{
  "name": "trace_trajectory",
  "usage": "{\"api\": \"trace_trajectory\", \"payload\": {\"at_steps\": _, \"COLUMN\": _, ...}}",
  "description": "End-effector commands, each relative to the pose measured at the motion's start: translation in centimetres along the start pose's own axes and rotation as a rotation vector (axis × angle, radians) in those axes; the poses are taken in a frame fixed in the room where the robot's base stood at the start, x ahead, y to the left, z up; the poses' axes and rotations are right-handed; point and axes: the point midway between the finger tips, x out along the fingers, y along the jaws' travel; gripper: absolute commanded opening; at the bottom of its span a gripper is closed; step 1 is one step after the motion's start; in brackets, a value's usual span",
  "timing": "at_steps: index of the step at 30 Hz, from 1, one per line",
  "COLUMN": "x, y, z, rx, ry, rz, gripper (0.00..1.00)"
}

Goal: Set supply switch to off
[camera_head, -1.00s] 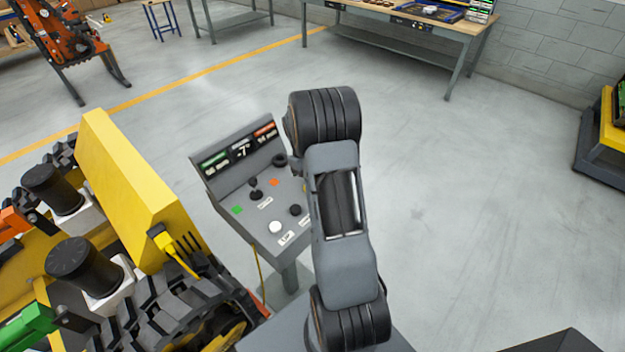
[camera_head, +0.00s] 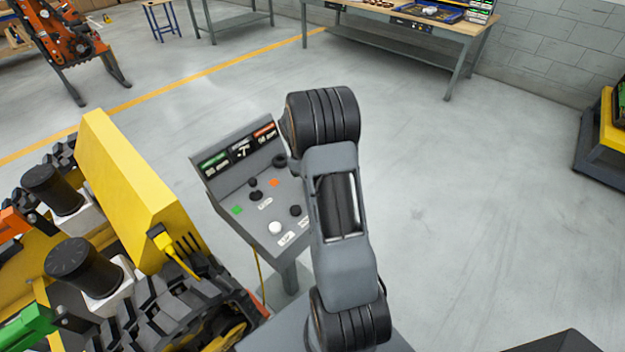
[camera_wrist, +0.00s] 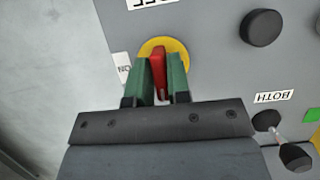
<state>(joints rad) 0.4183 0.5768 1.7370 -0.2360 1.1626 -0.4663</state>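The supply switch is a red handle (camera_wrist: 158,68) on a yellow disc (camera_wrist: 178,47), seen in the wrist view. My gripper (camera_wrist: 161,75) has its two green fingers on either side of the red handle, close against it, and appears shut on it. An upside-down label (camera_wrist: 150,3), partly cut off and seeming to read OFF, lies above the disc. An ON label (camera_wrist: 124,68) lies at its left. The handle lies nearly along the picture's vertical, its upper end toward the top label. In the head view my arm hides the switch and my gripper.
The grey console (camera_head: 228,172) has a sloped panel with black knobs, a white button (camera_head: 275,227) and a lever (camera_wrist: 295,155) by a BOTH label (camera_wrist: 273,97). A yellow tracked carrier (camera_head: 130,185) stands close at its left.

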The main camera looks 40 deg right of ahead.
Motion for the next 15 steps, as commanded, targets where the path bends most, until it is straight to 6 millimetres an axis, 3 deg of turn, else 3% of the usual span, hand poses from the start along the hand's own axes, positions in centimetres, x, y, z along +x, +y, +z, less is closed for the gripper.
{"api": "trace_trajectory", "payload": {"at_steps": 6, "x": 0.07, "y": -0.03, "z": 0.05, "rx": 0.000, "ry": -0.003, "rz": -0.001, "gripper": 0.38}}
{"api": "trace_trajectory", "payload": {"at_steps": 15, "x": -0.18, "y": -0.02, "z": 0.04, "rx": 0.000, "ry": -0.004, "rz": -0.002, "gripper": 0.38}}
